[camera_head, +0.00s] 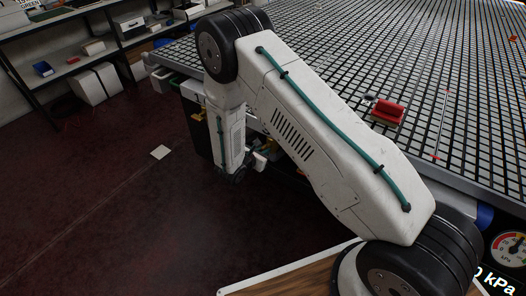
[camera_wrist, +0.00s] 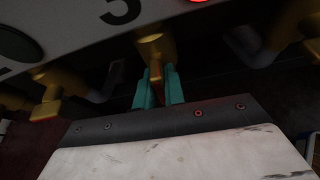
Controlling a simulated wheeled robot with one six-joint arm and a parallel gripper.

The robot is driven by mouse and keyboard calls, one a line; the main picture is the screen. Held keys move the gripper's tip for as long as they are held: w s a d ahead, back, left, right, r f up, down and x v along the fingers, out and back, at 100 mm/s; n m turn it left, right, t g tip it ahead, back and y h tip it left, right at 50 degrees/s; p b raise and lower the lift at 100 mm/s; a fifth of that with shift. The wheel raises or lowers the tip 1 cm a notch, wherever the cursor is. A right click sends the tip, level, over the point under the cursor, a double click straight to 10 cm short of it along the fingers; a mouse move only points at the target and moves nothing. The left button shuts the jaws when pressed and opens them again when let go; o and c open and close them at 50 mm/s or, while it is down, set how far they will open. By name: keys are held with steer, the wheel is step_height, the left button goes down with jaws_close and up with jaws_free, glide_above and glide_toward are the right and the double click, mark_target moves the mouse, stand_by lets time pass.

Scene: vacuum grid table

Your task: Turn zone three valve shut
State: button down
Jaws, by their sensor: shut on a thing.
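The zone three valve shows in the wrist view as a brass body (camera_wrist: 153,47) under a pale panel marked with a black numeral (camera_wrist: 120,11) that looks like a 3. My gripper (camera_wrist: 159,88) has its two teal fingers on either side of a narrow reddish handle (camera_wrist: 158,93) below the brass body, shut on it. Most of the handle is hidden between the fingers, and its angle is hard to read in the dim light. In the head view my arm reaches down beside the table edge, and the fingers and valve cannot be made out.
Another brass valve (camera_wrist: 46,92) stands to the left in the wrist view, and brass parts (camera_wrist: 297,25) show at right. A red light (camera_wrist: 198,1) is on the panel. The grid table (camera_head: 380,60) carries a red block (camera_head: 388,112). A pressure gauge (camera_head: 508,248) is at lower right.

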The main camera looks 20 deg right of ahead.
steer(key=m, duration=0.1)
steer(key=m+t+y, duration=0.1)
steer(key=shift+s+d+f+m, duration=0.1)
steer(key=shift+s+m, duration=0.1)
steer(key=shift+m, duration=0.1)
steer(key=shift+s+d+f+m+t, duration=0.1)
steer(key=shift+m+t, duration=0.85)
steer(key=shift+m, duration=0.8)
steer(key=shift+s+f+m+t, duration=0.1)
steer(key=shift+m+t, duration=0.9)
steer(key=shift+m, duration=0.7)
steer(key=shift+d+f+m+t, duration=0.1)
steer(key=shift+m+t, duration=0.85)
steer(key=shift+m, duration=0.8)
steer(key=c, duration=1.5)
jaws_free()
steer(key=shift+a, duration=0.1)
steer(key=v, duration=0.7)
steer(key=shift+s+a, duration=0.1)
steer(key=shift+s, duration=0.3)
